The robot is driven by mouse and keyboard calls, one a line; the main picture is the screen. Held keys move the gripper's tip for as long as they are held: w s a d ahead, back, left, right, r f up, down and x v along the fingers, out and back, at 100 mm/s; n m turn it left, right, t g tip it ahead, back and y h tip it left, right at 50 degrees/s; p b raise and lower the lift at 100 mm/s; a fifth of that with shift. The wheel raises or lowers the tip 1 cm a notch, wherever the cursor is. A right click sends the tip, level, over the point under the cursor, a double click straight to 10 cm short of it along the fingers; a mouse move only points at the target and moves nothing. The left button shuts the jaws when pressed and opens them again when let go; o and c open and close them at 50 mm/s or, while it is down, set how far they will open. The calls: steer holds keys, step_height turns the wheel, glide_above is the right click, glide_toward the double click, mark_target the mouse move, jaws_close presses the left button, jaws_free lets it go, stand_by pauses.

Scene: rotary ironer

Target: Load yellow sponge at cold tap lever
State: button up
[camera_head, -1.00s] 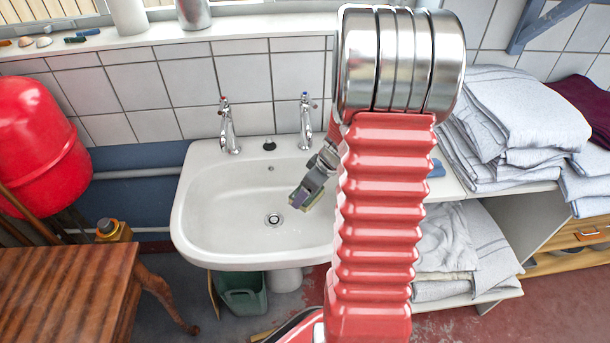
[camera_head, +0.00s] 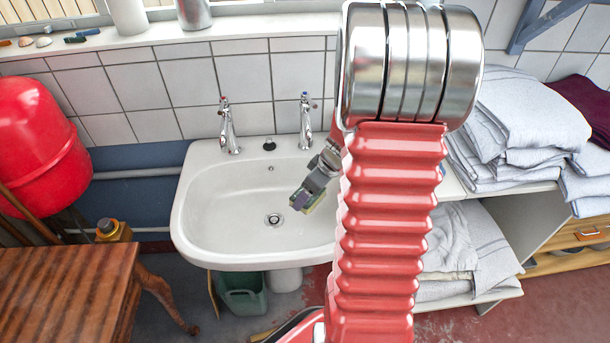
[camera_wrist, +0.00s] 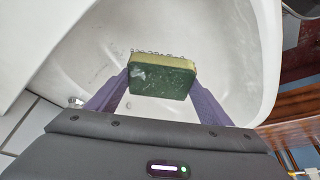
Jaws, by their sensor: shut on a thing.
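My gripper (camera_head: 303,202) is over the right part of the white sink (camera_head: 205,215). In the wrist view my gripper (camera_wrist: 160,88) has its two purple fingers shut on the yellow sponge (camera_wrist: 162,80), which has a dark green scouring side with a pale mark. In the head view only a small edge of the sponge (camera_head: 316,201) shows. The right tap (camera_head: 305,122), with a blue-marked top, stands on the sink's back rim above the gripper. The left tap (camera_head: 228,127) has a red-marked top. Which tap the sponge is nearer in height is hard to tell.
A red tank (camera_head: 42,150) and a wooden table (camera_head: 65,285) are at the left. Folded white towels (camera_head: 520,115) lie on shelving at the right. A green bin (camera_head: 243,293) is under the sink. The sink's left half is clear.

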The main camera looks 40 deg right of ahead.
mark_target(312, 202)
steer(key=shift+s+a+r, duration=0.4)
steer(key=shift+s+r, duration=0.25)
steer(key=shift+s, duration=0.05)
steer(key=shift+s+a+r, duration=0.4)
steer(key=shift+s+r, duration=0.2)
steer(key=shift+s, duration=0.1)
steer(key=shift+w, duration=0.1)
steer(key=shift+m, duration=0.3)
